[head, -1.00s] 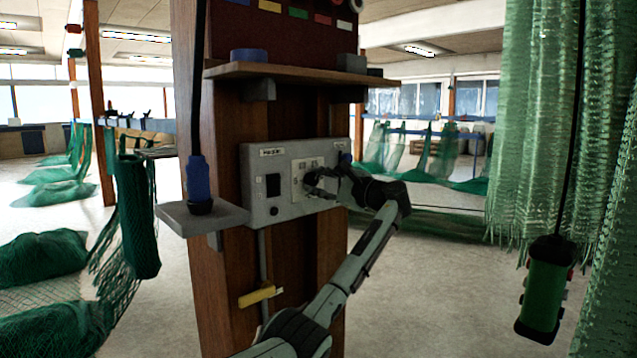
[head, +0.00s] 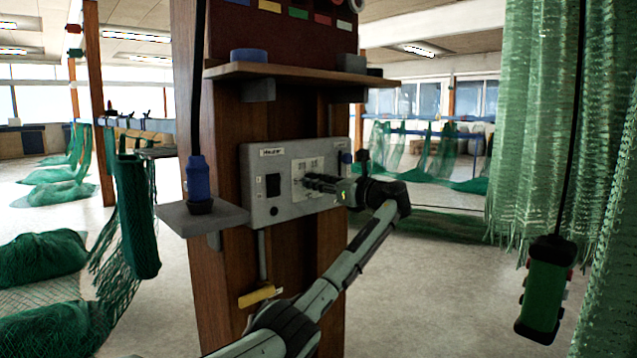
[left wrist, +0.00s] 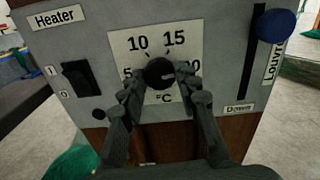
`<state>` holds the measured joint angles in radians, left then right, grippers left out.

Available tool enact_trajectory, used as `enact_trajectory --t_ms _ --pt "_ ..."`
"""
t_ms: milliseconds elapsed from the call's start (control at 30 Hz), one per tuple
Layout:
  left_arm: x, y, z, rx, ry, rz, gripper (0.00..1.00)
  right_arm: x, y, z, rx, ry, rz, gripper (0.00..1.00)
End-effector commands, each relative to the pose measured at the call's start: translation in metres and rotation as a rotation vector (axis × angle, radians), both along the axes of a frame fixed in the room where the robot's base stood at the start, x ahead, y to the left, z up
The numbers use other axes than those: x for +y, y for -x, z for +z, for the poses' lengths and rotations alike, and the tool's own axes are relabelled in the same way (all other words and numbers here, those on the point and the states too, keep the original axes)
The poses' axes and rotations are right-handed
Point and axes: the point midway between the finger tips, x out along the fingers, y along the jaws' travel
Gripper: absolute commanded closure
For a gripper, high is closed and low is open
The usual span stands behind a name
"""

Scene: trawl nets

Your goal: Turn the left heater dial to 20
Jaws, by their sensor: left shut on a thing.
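The heater panel (head: 262,169) is a grey box on a wooden post, labelled "Heater" in the left wrist view (left wrist: 58,42). Its black round dial (left wrist: 157,73) sits on a white scale plate (left wrist: 122,47) marked 5, 10, 15, a partly covered number at right, and °C. My left gripper (left wrist: 160,78) is shut on the dial, one finger on each side; in the head view it reaches the panel from the right (head: 310,183). A faint pale mark shows on the dial's right side; its exact reading is unclear. My right gripper is not in view.
The panel has a black rocker switch (left wrist: 80,79) at left and a vertical slot with a blue knob (left wrist: 277,24) at right. A shelf (head: 300,72) is above, a small ledge (head: 190,222) at left. A green pendant control (head: 546,288) and nets hang at right.

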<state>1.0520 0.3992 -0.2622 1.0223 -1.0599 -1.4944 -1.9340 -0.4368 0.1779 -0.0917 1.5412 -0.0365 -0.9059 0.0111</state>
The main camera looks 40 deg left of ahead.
Motion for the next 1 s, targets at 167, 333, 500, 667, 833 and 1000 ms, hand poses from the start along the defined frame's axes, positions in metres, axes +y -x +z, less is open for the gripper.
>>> enact_trajectory --t_ms 167,333,500,667,833,1000 --pt "-0.0003 -0.0002 -0.0005 0.066 -0.006 -0.001 0.98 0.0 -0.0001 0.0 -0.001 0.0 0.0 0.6" --pt "-0.0002 0.0 -0.0007 0.097 -0.007 0.0 0.98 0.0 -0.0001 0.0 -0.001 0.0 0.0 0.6" --pt "-0.0002 0.0 -0.0008 0.105 -0.008 0.0 0.98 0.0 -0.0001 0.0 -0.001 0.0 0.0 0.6" --pt "-0.0002 0.0 -0.001 0.106 -0.008 0.001 0.98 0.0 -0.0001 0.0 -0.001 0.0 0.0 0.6" --pt "-0.0002 0.0001 -0.0011 0.106 -0.008 0.001 0.63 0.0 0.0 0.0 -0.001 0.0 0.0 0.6" --pt "-0.0001 0.0 -0.0008 0.104 -0.008 0.001 0.47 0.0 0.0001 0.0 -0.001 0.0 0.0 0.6"
